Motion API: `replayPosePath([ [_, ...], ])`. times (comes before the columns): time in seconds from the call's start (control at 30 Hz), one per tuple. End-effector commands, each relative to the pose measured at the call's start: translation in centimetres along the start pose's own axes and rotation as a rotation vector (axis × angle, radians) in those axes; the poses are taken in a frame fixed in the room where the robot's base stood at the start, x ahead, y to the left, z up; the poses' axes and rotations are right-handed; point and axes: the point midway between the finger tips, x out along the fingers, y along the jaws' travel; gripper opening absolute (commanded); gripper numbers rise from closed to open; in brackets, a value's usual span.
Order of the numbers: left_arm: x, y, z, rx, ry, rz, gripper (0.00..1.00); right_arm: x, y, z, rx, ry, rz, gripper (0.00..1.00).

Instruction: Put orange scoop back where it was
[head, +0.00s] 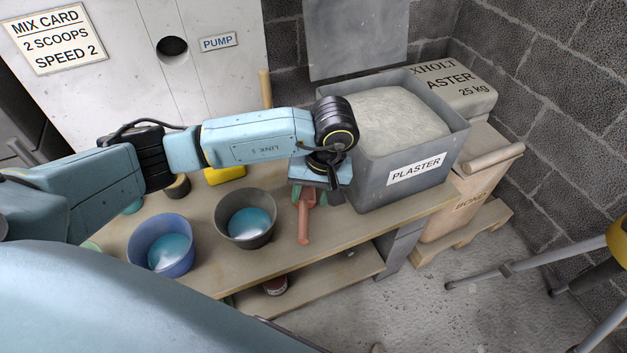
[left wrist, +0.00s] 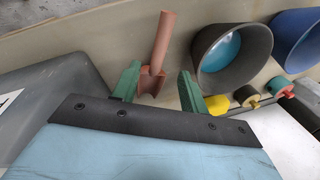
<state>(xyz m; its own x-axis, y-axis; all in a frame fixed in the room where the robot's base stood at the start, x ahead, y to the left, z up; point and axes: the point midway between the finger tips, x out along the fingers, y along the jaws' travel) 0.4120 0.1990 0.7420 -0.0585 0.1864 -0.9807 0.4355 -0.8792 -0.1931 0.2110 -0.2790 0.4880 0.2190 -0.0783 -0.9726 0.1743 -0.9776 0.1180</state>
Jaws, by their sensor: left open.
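The orange scoop (head: 304,226) lies on the wooden bench (head: 335,222), between the dark grey bucket and the plaster bin. Its handle points toward the bench's front edge. My left gripper (head: 311,197) is above the scoop's bowl end, pointing down. In the left wrist view, its green fingers (left wrist: 158,88) are apart, one on each side of the scoop's bowl (left wrist: 151,82), with the handle (left wrist: 163,40) reaching away. I cannot tell whether the fingers touch it. My left wrist partly hides the scoop's bowl in the head view. My right gripper is not in view.
The grey plaster bin (head: 365,188), full of powder, stands close right of my left gripper. A dark grey bucket (head: 232,235) and a blue bucket (head: 165,265), both holding blue liquid, stand left. A yellow object (head: 226,174) is behind them. A tripod (head: 520,265) stands at right.

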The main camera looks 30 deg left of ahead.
Motion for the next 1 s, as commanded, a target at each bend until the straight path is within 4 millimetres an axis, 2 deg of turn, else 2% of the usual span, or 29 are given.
replayPosePath([
  [0.03,-1.0,0.0,0.0,0.001,0.002,0.001,0.44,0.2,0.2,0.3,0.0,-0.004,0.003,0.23],
  [0.1,-1.8,0.0,0.0,0.002,0.002,0.0,0.44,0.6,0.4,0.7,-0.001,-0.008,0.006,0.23],
  [0.23,-2.5,0.0,0.0,0.001,-0.001,-0.001,0.44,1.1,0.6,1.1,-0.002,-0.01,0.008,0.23],
  [1.0,-2.7,0.0,0.1,0.001,-0.001,0.0,0.44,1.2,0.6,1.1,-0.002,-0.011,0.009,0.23],
])
